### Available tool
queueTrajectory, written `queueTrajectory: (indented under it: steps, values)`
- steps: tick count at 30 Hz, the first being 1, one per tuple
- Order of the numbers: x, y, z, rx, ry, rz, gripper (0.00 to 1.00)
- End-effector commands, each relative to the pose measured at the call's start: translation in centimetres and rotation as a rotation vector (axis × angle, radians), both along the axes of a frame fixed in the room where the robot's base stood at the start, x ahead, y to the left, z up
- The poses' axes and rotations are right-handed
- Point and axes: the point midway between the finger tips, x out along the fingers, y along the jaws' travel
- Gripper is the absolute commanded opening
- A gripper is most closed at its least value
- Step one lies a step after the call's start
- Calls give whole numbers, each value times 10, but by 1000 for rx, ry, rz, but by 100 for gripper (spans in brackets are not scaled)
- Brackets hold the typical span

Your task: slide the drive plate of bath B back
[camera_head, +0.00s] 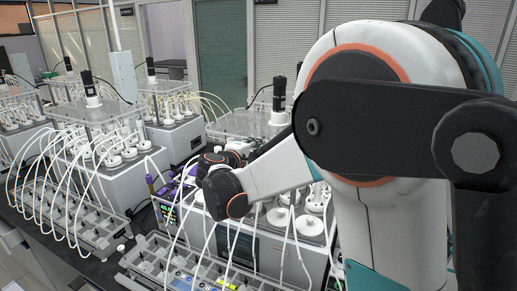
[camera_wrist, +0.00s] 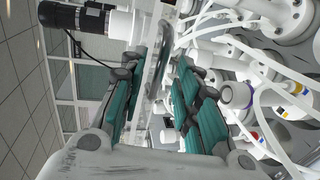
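The nearest bath (camera_head: 242,244), a grey box with white reactor lids, stands at the lower middle of the head view, partly behind my arm. I cannot read a letter on it. A clear drive plate (camera_head: 236,122) with a black motor (camera_head: 280,90) sits above it. In the wrist view the motor (camera_wrist: 75,16) with its white coupling is at the upper left. My gripper (camera_wrist: 163,75) is open, teal pads apart, with the clear plate's edge (camera_wrist: 165,38) seen between the fingers. I cannot tell whether either finger touches it. In the head view its fingers are hidden.
White hoses (camera_head: 300,235) loop around the bath's front and crowd the wrist view's right side (camera_wrist: 262,75). A rack (camera_head: 150,262) stands in front. Several similar baths with motors stand to the left and behind. Glass partitions are at the back.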

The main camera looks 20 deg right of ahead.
Motion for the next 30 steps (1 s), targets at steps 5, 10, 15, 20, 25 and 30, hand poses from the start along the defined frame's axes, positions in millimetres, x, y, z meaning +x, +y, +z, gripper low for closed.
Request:
queueTrajectory:
  steps: [5, 10, 15, 20, 25, 30]
  values:
    - [-26, 28, 8, -1, 1, 4, 30]
    - [-46, 47, 14, 0, 1, 2, 30]
    - [-56, 56, 17, 0, 1, 1, 30]
    - [-59, 58, 18, 0, 2, -1, 30]
    - [-58, 58, 18, 0, 2, -1, 30]
    - [-54, 59, 21, 23, 1, 10, 30]
